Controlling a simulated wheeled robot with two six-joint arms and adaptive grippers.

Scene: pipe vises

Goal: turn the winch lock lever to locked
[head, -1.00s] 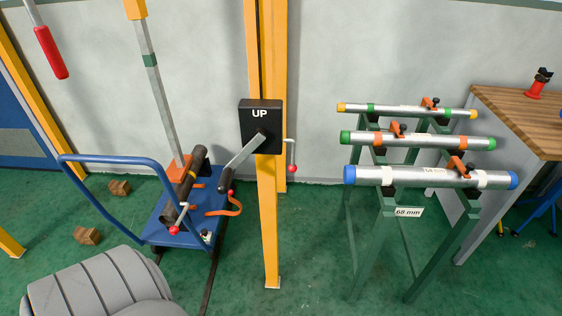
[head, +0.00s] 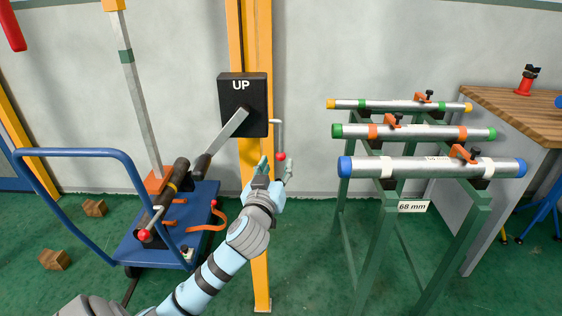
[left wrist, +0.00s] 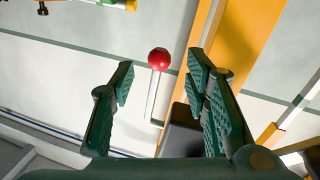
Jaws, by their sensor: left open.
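The winch (head: 243,104) is a black box marked UP on a yellow post, with a grey crank ending in a dark grip. Its lock lever (head: 279,138) is a thin grey rod on the right side, hanging down to a red ball (head: 281,156). My left gripper (head: 277,165) is open and empty, just below the ball, with its fingers pointing up. In the left wrist view the red ball (left wrist: 158,59) appears between the two green fingertips (left wrist: 161,72); I cannot tell whether either touches it. My right gripper is not in view.
A blue cart (head: 200,222) with a dark pipe (head: 177,185) stands left of the yellow post (head: 258,215). A green rack (head: 377,250) with three capped pipes stands to the right. A wooden-topped bench (head: 510,108) is at far right. Open floor lies between post and rack.

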